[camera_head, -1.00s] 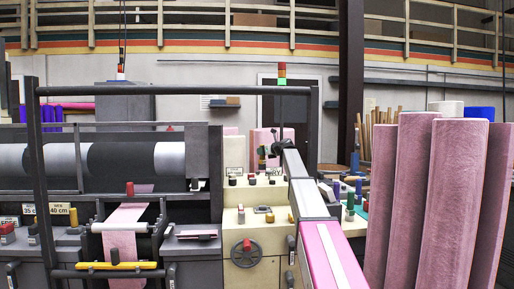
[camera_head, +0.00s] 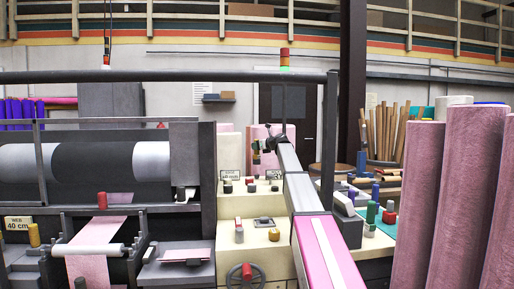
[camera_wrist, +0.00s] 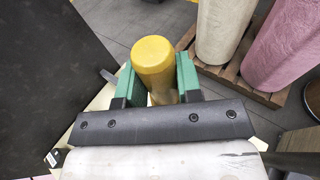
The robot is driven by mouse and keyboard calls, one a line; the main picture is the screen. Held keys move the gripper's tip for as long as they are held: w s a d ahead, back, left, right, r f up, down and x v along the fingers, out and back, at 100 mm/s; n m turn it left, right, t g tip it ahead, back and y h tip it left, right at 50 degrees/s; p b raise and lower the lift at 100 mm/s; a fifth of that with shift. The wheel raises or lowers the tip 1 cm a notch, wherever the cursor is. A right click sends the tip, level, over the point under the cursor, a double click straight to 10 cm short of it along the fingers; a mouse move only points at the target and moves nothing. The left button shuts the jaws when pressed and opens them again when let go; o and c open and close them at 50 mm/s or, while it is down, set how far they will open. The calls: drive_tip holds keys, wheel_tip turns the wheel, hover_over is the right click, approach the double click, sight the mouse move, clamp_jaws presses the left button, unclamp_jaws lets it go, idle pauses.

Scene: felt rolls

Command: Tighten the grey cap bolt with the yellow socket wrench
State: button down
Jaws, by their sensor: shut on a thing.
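My gripper (camera_wrist: 158,85) has green fingers shut on a yellow cylinder, which appears to be the yellow socket wrench (camera_wrist: 154,56). Its rounded end faces the wrist camera; its far end is hidden. In the head view my gripper (camera_head: 262,145) is small and dark at the end of my outstretched arm, above the cream machine housing. A small yellowish piece of the wrench (camera_head: 257,159) shows beside it. I cannot pick out the grey cap bolt for certain in either view.
The cream control housing (camera_head: 232,208) carries several knobs and a handwheel (camera_head: 245,274). A dark bar (camera_head: 150,77) crosses above the machine's rollers. Pink felt rolls (camera_head: 468,190) stand close at right. A bench with coloured bottles (camera_head: 371,214) lies between them and my arm.

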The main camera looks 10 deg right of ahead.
sight(259, 158)
drive_tip(key=shift+f, duration=2.7)
drive_tip(key=shift+s+f, duration=0.1)
drive_tip(key=shift+f, duration=0.65)
idle(0.7)
drive_tip(key=shift+r, duration=3.5)
